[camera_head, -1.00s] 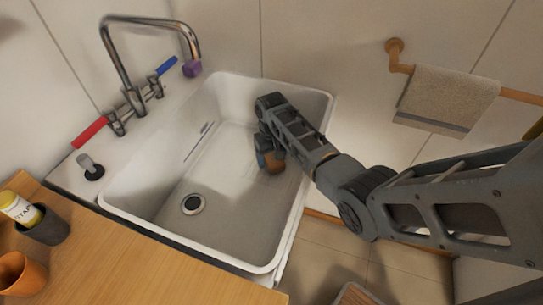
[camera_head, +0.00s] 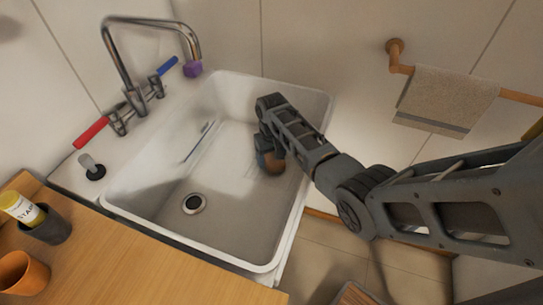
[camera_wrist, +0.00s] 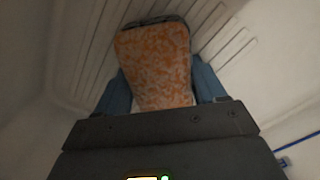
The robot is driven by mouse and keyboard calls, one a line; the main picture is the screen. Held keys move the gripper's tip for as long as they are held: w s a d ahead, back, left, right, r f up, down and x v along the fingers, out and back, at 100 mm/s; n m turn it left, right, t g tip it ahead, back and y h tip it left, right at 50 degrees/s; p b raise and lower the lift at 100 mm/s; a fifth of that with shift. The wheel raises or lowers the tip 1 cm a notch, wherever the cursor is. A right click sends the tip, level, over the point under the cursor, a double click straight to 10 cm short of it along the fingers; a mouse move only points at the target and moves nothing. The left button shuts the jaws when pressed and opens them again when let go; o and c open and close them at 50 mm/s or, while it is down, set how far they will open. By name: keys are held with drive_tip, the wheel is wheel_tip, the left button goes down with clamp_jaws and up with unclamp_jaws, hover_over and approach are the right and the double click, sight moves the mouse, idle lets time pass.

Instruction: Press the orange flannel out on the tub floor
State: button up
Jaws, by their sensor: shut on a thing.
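The white tub (camera_head: 235,225) has a drain in its floor. My gripper (camera_head: 268,160) reaches down inside it near the far right wall. In the wrist view, my gripper (camera_wrist: 158,98) is shut on the orange flannel (camera_wrist: 153,62), which is mottled with pale patches and sits between the two blue fingers. The flannel's far end lies close to the ribbed tub floor; whether it touches cannot be told. In the head view my gripper mostly hides the flannel.
A tap (camera_head: 125,65) with red and blue levers stands at the tub's left rim. A wooden counter (camera_head: 120,265) with a dark cup (camera_head: 50,228) and an orange cup (camera_head: 22,272) is at front left. A grey towel (camera_head: 445,98) hangs on a rail at right.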

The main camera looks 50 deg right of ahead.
drive_tip(key=shift+s+a+f, duration=0.55)
drive_tip(key=shift+a+f, duration=0.05)
drive_tip(key=shift+f, duration=0.05)
wheel_tip(320, 180, up, 3)
drive_tip(key=shift+w+d+p, duration=0.1)
drive_tip(key=shift+p, duration=1)
drive_tip(key=shift+w+d+r, duration=0.1)
drive_tip(key=shift+d+r, duration=0.1)
drive_tip(key=shift+r, duration=1.7)
wheel_tip(320, 180, up, 9)
drive_tip(key=shift+f, duration=0.15)
